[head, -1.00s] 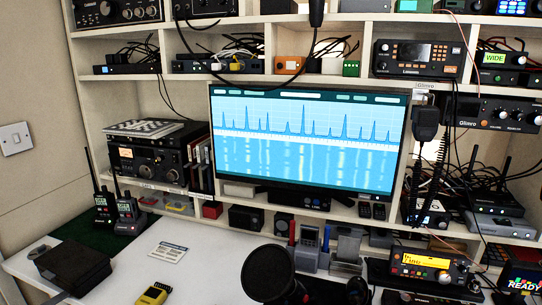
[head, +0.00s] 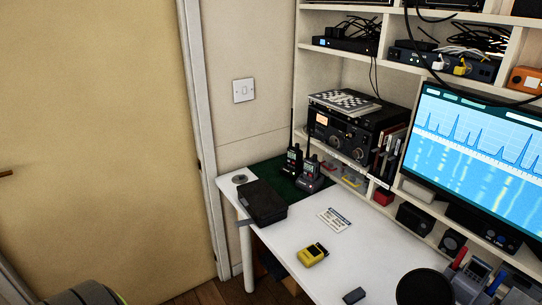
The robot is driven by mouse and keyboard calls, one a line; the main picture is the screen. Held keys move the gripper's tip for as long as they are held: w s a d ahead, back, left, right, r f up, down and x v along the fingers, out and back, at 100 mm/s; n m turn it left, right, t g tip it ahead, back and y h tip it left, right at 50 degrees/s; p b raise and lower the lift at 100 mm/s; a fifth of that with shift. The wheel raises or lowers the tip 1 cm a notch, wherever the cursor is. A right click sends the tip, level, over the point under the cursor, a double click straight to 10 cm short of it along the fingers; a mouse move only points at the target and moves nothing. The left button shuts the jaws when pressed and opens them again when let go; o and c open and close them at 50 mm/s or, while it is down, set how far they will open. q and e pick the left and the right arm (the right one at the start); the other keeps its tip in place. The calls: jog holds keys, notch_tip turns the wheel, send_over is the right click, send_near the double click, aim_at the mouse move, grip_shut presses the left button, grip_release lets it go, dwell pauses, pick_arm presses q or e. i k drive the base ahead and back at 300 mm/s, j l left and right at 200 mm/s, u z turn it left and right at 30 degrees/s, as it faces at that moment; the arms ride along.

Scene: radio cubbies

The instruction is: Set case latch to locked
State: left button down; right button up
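A black case (head: 262,201) lies on the white desk near its left end, close to the front edge. It looks closed. Its latch is too small to make out, and I cannot tell its position. A small grey piece (head: 245,222) shows at the desk edge by the case's near left corner. Neither of my grippers is in view.
Two handheld radios (head: 301,165) stand on a green mat behind the case. A yellow device (head: 312,254), a printed card (head: 334,219) and a black microphone (head: 424,287) are on the desk. Cubbies and a monitor (head: 472,135) fill the right. Floor and a door (head: 90,130) lie left.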

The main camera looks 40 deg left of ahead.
aim_at(249, 221)
jog(key=u, duration=1.55)
